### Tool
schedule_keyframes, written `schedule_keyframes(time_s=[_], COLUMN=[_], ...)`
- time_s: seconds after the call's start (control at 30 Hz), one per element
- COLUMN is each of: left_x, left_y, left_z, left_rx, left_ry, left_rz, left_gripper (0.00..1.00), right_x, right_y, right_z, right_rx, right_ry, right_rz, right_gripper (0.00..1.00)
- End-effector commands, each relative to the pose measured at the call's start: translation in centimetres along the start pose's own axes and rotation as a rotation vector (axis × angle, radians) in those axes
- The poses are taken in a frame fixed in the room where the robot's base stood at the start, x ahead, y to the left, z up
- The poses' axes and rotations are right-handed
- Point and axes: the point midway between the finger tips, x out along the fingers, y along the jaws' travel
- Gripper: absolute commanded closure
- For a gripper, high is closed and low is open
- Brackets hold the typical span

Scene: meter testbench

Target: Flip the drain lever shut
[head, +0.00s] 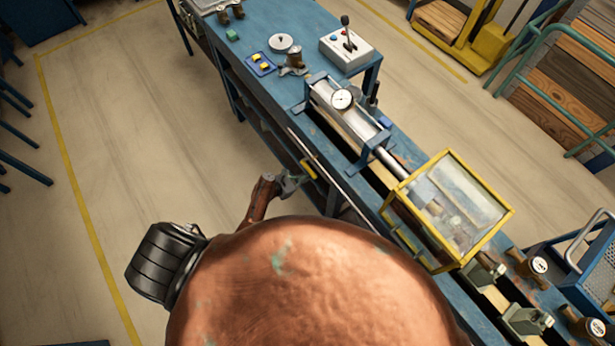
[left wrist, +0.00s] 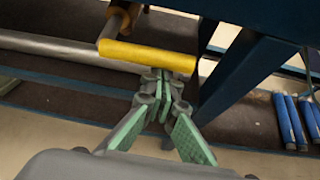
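The drain lever shows as a yellow grip (head: 309,169) at the side of the blue bench, below the bench top. In the left wrist view the yellow grip (left wrist: 146,55) lies across the upper middle, joined at its left end to a grey arm and pipe. My left gripper (head: 292,183) is just beside the grip. In the left wrist view its green-padded fingers (left wrist: 161,82) come together at the tips, with nothing visible between them. The tips overlap the grip's lower edge; I cannot tell whether they touch it. My right gripper is not in view.
The blue bench (head: 262,18) carries a cylinder with a dial gauge (head: 342,98), a control box (head: 346,50) and a yellow-framed clear guard (head: 462,200). A blue bench leg (left wrist: 238,75) stands just right of the lever. The floor (head: 150,120) left of the bench is clear.

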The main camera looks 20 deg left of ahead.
Motion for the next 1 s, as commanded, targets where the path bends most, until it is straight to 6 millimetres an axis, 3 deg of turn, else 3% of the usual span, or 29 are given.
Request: schedule_keyframes(time_s=[0.47,0.83,1.0], left_x=[0.2,2.0,-1.6], left_y=[0.1,-0.4,-0.2], left_z=[0.2,-3.9,-3.4], left_rx=[0.002,0.001,0.003], left_ry=[-0.006,-0.001,0.0], left_rz=[0.002,-0.005,-0.003], left_gripper=[1.0,1.0,1.0], right_x=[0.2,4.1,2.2], right_y=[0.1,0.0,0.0], right_z=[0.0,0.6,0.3], right_rx=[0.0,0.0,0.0], right_ry=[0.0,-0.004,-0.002], right_rz=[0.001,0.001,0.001], right_gripper=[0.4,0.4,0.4])
